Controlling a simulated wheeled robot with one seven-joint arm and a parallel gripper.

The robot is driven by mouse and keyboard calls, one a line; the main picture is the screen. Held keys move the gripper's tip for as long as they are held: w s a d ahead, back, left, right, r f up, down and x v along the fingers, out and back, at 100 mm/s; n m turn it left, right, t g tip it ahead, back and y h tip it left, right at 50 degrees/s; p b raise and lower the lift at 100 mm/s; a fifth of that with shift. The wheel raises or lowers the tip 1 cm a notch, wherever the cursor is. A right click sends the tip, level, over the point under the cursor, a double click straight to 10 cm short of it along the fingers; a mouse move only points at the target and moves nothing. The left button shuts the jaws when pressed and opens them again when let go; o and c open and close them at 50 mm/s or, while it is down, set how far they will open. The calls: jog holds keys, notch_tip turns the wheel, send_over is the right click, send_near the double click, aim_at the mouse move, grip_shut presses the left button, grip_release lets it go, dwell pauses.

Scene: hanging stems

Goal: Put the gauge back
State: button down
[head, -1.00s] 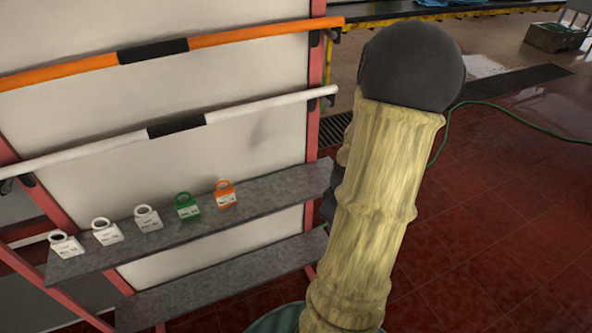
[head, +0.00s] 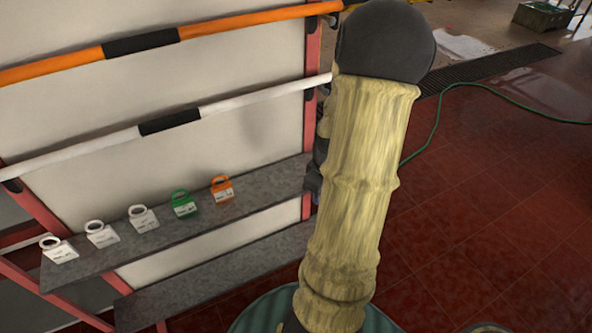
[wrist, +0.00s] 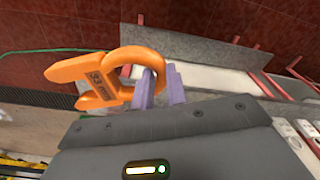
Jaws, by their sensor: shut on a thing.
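An orange gauge (wrist: 95,82) with a ring-shaped handle and dark lettering shows in the wrist view. My gripper (wrist: 158,85) has purple fingers shut on the ring handle, and the gauge's forked body sticks out to the left. In the head view my own arm hides the gripper and the gauge. White tags (head: 101,234), a green tag (head: 184,205) and an orange tag (head: 223,190), each with a loop, stand in a row along a grey shelf (head: 150,250) at the left.
An orange bar (head: 235,25) and a white bar (head: 255,97), each with a black band, run across the pale panel above the shelf. A lower shelf (head: 215,280) lies beneath. A green hose (head: 435,130) lies on the red tiled floor at right, which is otherwise largely open.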

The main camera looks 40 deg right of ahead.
jog(key=p, duration=0.2)
send_over(292, 179)
notch_tip(292, 179, down, 2)
jog(key=shift+s+a+f, duration=0.1)
jog(key=shift+f, duration=0.4)
jog(key=shift+s, duration=0.15)
jog(key=shift+s+d+f, duration=0.15)
jog(key=shift+d, duration=0.05)
notch_tip(292, 179, down, 3)
jog(key=shift+f+p, duration=0.1)
jog(key=shift+p, duration=0.2)
jog(key=shift+w+f, duration=0.25)
jog(key=shift+w, duration=0.05)
jog(key=shift+f, duration=0.1)
jog(key=c, duration=1.4)
grip_release()
